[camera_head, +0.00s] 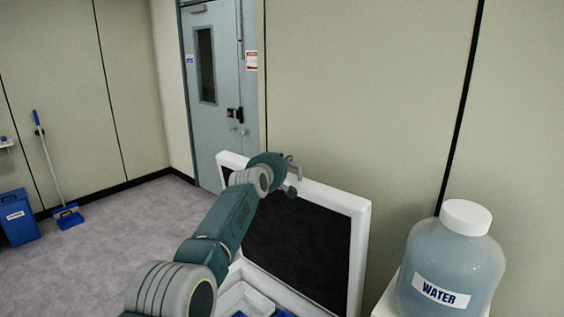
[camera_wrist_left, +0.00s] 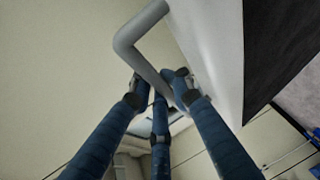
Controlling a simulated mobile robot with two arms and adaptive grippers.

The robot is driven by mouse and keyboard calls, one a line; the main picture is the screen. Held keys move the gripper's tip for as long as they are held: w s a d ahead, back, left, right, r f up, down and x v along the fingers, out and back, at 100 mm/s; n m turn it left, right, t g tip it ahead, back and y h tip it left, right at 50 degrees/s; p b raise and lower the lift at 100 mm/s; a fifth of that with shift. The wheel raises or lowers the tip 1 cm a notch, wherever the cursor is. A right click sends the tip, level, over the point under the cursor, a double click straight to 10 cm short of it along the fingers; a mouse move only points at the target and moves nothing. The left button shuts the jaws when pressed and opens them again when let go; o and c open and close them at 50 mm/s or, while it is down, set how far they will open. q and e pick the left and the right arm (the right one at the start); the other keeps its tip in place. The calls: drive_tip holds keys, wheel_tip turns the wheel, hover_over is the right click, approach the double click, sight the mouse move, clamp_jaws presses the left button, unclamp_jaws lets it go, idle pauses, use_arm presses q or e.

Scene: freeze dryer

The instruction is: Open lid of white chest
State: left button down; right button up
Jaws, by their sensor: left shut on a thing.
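The white chest's lid (camera_head: 362,245) stands raised and nearly upright, with its dark inner face toward me. The chest's body (camera_head: 236,292) shows below it, partly behind my left arm, with white inner parts and some blue at the bottom edge. My left gripper (camera_head: 290,176) is at the lid's upper edge. In the left wrist view, the fingers of my left gripper (camera_wrist_left: 160,88) are shut on a bent grey handle (camera_wrist_left: 146,60) beside the white lid (camera_wrist_left: 215,45). My right gripper is not in view.
A large water bottle (camera_head: 450,270) with a white cap stands right of the chest. A wall is close behind the lid. A grey door (camera_head: 225,110) stands behind at left. A blue bin (camera_head: 18,222) and dustpan (camera_head: 68,217) are far left. The floor at left is clear.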

use_arm(q)
drive_tip(key=c, duration=1.6)
unclamp_jaws()
drive_tip(key=shift+f, duration=0.3)
drive_tip(key=shift+c, duration=0.2)
drive_tip(key=shift+d, duration=0.1)
drive_tip(key=shift+s+r, duration=0.2)
drive_tip(key=shift+s, duration=0.25)
drive_tip(key=v, duration=1.1)
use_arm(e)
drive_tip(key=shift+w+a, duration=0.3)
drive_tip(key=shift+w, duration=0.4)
